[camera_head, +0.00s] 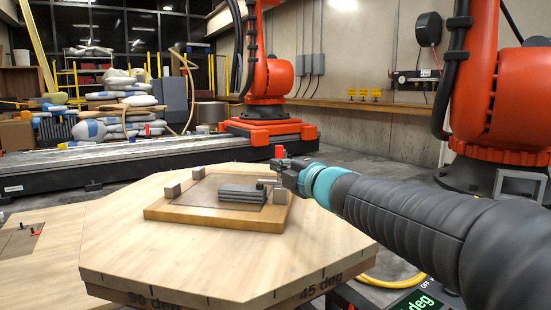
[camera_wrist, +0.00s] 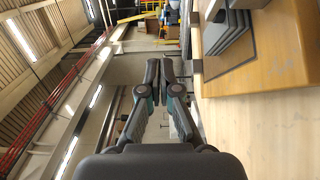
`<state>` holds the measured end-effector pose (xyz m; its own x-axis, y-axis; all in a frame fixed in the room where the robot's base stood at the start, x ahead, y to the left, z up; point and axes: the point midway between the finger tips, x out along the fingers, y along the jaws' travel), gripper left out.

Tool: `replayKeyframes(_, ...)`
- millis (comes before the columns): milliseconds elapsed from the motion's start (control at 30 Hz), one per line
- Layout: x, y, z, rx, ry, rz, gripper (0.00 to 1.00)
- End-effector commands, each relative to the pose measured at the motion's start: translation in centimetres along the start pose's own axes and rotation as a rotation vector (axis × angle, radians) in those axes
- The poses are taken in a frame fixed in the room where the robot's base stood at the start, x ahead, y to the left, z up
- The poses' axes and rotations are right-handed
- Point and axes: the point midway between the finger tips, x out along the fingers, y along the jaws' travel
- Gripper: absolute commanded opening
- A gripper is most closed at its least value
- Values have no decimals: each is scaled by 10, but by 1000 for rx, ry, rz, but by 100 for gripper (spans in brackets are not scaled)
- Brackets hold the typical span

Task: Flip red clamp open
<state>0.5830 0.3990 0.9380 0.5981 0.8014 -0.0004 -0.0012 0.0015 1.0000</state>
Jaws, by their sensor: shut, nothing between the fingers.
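The red clamp handle (camera_head: 279,151) stands upright at the back right of the wooden board, close to my gripper's tip. Its metal base is partly hidden behind my gripper. My gripper (camera_head: 283,172) is at the right edge of the board, pointing left across it, just above board height. In the wrist view my gripper (camera_wrist: 165,70) has its fingers together with nothing between them. I cannot make out the red clamp clearly in the wrist view. A grey layered block (camera_head: 243,193) lies on the board left of the gripper; it also shows in the wrist view (camera_wrist: 228,35).
The wooden board (camera_head: 215,219) rests on an octagonal table (camera_head: 130,245) with free room at its front and left. Metal blocks (camera_head: 172,190) stand on the board. Orange robot arms (camera_head: 268,80) stand behind and at right. A rail (camera_head: 80,160) runs behind the table.

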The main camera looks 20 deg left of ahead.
Motion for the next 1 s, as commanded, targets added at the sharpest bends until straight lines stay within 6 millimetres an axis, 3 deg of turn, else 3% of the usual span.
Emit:
replayKeyframes(167,12,0,0,1,0,0,0)
replayKeyframes(700,103,0,0,2,0,-1,0)
replayKeyframes(800,94,2,19,1,-6,0,0)
replayKeyframes(1000,88,0,35,2,-2,0,0)
